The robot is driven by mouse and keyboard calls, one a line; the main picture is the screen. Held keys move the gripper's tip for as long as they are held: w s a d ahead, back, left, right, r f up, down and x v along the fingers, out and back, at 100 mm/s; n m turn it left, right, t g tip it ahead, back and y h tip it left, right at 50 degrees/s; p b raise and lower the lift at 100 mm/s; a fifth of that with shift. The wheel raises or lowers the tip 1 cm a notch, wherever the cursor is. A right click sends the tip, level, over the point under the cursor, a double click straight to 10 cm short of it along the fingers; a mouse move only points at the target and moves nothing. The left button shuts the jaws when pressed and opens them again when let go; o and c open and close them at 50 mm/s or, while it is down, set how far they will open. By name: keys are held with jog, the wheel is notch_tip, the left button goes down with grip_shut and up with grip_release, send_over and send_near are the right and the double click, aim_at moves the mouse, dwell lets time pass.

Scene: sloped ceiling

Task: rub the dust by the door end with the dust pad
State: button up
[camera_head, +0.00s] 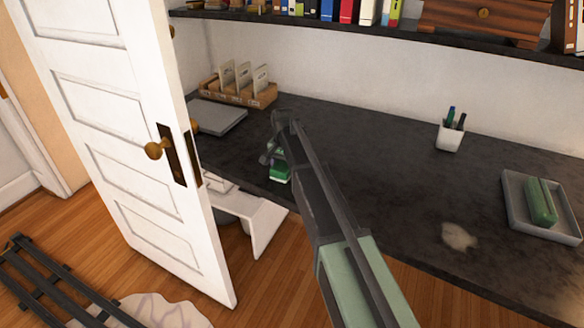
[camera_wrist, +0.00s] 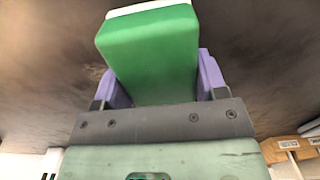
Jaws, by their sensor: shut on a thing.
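My gripper (camera_head: 278,158) is over the dark desk (camera_head: 365,150) near its front edge, at the end beside the open white door (camera_head: 115,120). It is shut on a green pad (camera_head: 280,174) with a white face. In the wrist view the pad (camera_wrist: 150,52) sits between the purple fingers of my gripper (camera_wrist: 158,82), its white edge facing away from the wrist. I cannot tell whether it touches the desk. A faint pale smudge (camera_wrist: 96,72) shows left of the pad there. A pale dust patch (camera_head: 458,236) lies on the desk's right part, away from the door.
A grey tray (camera_head: 513,207) with another green block (camera_head: 541,201) stands at right. A white pen cup (camera_head: 449,136) is at the back. A wooden file holder (camera_head: 238,91) and a grey slab (camera_head: 216,115) are near the door. A shelf (camera_head: 380,26) overhangs the desk.

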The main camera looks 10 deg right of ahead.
jog(key=shift+w+a, duration=0.25)
jog(key=shift+a, duration=0.05)
jog(key=shift+w+d, duration=0.95)
jog(key=shift+w, duration=0.2)
jog(key=shift+s+d, duration=1.1)
jog(key=shift+d, duration=0.3)
jog(key=shift+s+d, duration=1.15)
jog(key=shift+d, duration=0.25)
jog(key=shift+s+d, duration=1.1)
jog(key=shift+d, duration=0.3)
jog(key=shift+f, duration=0.15)
jog(key=shift+a, duration=0.1)
jog(key=shift+w+a, duration=1.05)
jog(key=shift+a, duration=0.2)
jog(key=shift+w+a, duration=1.05)
jog(key=shift+a, duration=0.2)
jog(key=shift+w+a, duration=0.6)
jog(key=shift+a, duration=0.2)
jog(key=shift+w+a, duration=0.6)
jog(key=shift+a, duration=0.2)
